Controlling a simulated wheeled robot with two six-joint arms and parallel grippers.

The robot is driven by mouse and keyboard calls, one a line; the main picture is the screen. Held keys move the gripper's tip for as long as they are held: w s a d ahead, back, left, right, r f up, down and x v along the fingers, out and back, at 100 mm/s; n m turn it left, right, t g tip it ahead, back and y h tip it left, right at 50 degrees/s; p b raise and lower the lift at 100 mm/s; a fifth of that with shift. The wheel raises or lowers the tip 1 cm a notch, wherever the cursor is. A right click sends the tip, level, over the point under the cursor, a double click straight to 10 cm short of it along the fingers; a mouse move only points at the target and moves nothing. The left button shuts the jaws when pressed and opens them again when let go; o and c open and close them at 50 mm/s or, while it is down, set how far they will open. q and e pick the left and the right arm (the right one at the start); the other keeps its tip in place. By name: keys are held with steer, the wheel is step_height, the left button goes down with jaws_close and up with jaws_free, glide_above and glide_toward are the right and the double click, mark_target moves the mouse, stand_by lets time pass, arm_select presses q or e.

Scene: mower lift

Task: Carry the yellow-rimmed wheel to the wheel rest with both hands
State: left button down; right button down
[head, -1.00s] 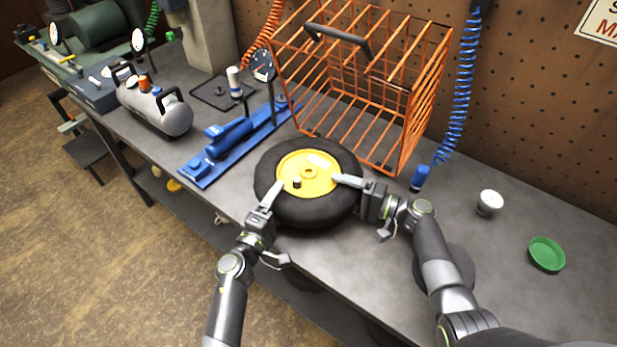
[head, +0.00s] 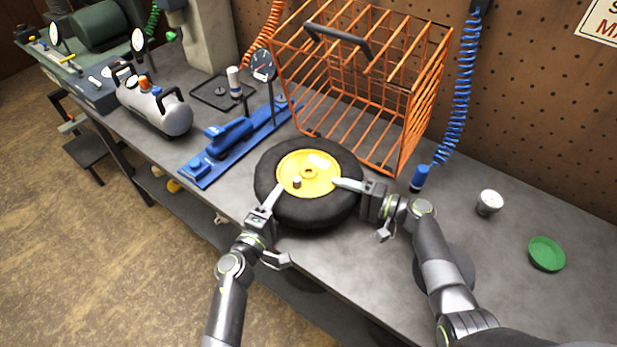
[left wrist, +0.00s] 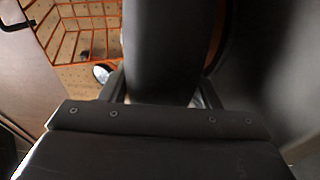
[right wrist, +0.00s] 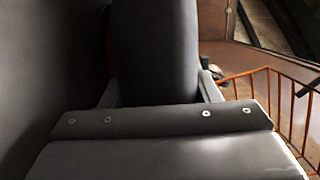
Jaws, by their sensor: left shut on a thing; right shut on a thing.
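The yellow-rimmed wheel (head: 318,211), with a thick black tyre, lies flat over the front part of the grey bench in the head view. I cannot tell whether it touches the bench. My left gripper (head: 269,203) is shut on its front-left side. My right gripper (head: 352,184) is shut on its right side. In both wrist views the dark tyre wall (left wrist: 160,50) (right wrist: 155,50) fills the space between the fingers. A dark round thing (head: 461,264) lies partly hidden behind my right arm; I cannot tell whether it is the wheel rest.
An orange wire cage (head: 405,125) stands just behind the wheel. A blue tool (head: 228,140) lies to its left, with a grey tank (head: 155,108) beyond. A blue nozzle (head: 419,178), a white-topped cup (head: 489,202) and a green dish (head: 546,253) are to the right.

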arm_select(q)
steer(key=shift+r+p, duration=0.3)
arm_select(e)
steer(key=shift+w+r, duration=0.1)
steer(key=shift+r, duration=0.15)
